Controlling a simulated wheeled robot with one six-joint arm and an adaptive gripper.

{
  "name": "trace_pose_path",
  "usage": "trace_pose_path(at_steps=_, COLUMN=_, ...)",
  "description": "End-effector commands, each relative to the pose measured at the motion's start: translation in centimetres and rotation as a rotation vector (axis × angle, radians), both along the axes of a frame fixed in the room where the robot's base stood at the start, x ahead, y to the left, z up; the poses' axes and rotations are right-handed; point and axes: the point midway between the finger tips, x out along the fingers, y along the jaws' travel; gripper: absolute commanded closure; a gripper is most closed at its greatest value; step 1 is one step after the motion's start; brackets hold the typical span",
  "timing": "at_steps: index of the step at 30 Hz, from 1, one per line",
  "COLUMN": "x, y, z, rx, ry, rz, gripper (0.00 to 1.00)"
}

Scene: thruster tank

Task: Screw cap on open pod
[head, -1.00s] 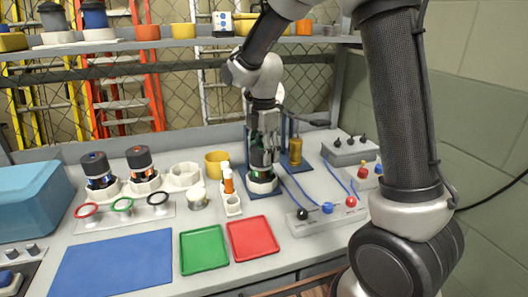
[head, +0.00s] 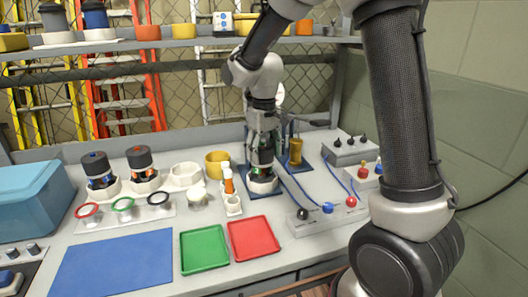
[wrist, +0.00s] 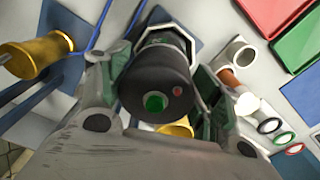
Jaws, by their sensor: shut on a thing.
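The open pod (head: 262,173) stands upright in a white hexagonal holder on a dark blue pad, with a green glow on its side. A black cap (wrist: 156,92) with a green centre and a small red dot sits over it, in line with the pod in the wrist view. My gripper (head: 262,143) points down, with one finger on each side of the cap, shut on it. Whether any gap remains between cap and pod is hidden.
Two capped pods (head: 97,172) (head: 142,170) stand in white holders at left, beside an empty white holder (head: 186,173). A white rack with an orange-and-white tube (head: 228,182), a yellow cup (head: 217,162) and a brass cylinder (head: 295,152) stand close by. Blue cables run at right.

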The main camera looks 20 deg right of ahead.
Motion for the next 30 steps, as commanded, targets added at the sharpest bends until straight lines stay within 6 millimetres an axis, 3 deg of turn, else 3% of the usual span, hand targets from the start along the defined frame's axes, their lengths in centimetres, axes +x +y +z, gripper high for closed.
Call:
trace_pose_path(at_steps=3, x=0.0, y=-0.1, z=-0.1, rx=-0.003, ry=0.001, rz=0.002, gripper=0.57)
trace_pose_path(at_steps=4, x=0.0, y=-0.1, z=-0.1, rx=-0.003, ry=0.002, rz=0.002, gripper=0.30)
trace_pose_path(at_steps=7, x=0.0, y=-0.1, z=-0.1, rx=-0.002, ry=0.002, rz=0.003, gripper=0.12)
trace_pose_path(at_steps=20, x=0.0, y=0.0, z=0.4, rx=0.000, ry=0.001, rz=0.004, gripper=0.11)
trace_pose_path(at_steps=23, x=0.0, y=0.0, z=1.8, rx=0.001, ry=-0.002, rz=0.004, gripper=0.11)
trace_pose_path(at_steps=30, x=0.1, y=0.0, z=7.2, rx=0.000, ry=-0.003, rz=0.003, gripper=0.11)
